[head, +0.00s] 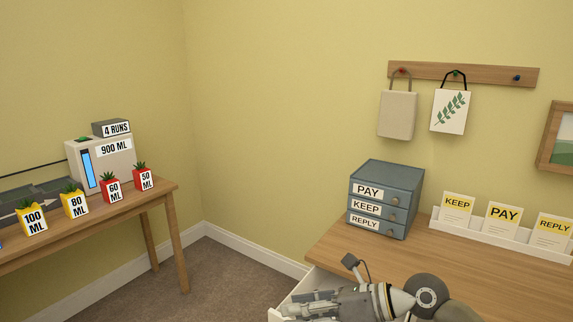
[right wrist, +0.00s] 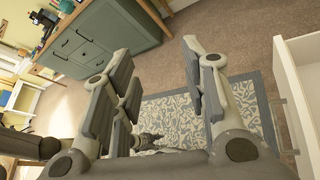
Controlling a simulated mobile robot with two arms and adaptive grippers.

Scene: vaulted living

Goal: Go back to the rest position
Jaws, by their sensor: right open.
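My right gripper (head: 305,304) shows at the bottom of the head view, pointing left, by the front edge of the wooden desk (head: 340,245). In the right wrist view its two fingers (right wrist: 158,58) are spread apart with nothing between them. The floor and a patterned rug (right wrist: 175,112) show beyond them. My left gripper cannot be made out in either view.
A pulled-out white drawer (head: 285,300) is beside my right gripper. The desk bears a grey drawer box (head: 408,185) and a white card rack (head: 500,240). A side table (head: 160,198) with potted plants stands left. Carpet (head: 215,270) between is clear.

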